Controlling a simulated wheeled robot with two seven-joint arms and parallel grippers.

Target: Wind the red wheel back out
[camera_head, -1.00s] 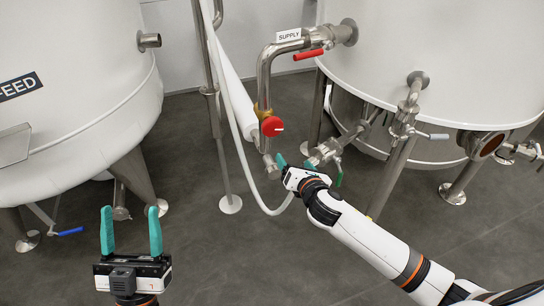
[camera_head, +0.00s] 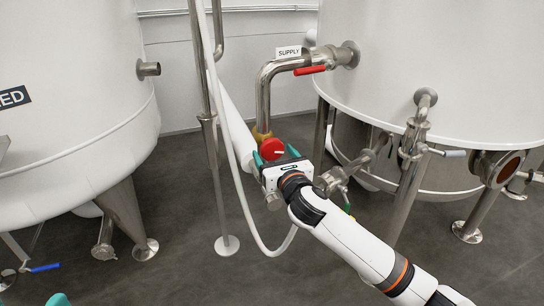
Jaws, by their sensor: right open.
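The red wheel (camera_head: 271,149) is a round red knob with a white mark, on a brass valve body (camera_head: 262,133) in the steel supply pipe (camera_head: 264,95). My right gripper (camera_head: 275,155) is at the wheel, its teal fingers open, one at the wheel's left and one at its right. I cannot tell whether the fingers touch it. The gripper body hides the pipe below the wheel. Of my left gripper, only a teal fingertip (camera_head: 58,299) shows at the bottom left edge; its jaws are out of view.
A red lever (camera_head: 311,70) sits on the pipe beside the SUPPLY label (camera_head: 289,52). A white hose (camera_head: 238,170) hangs close left of the gripper, by a steel post (camera_head: 218,185). A valve (camera_head: 334,180) stands right of the gripper. White tanks flank both sides.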

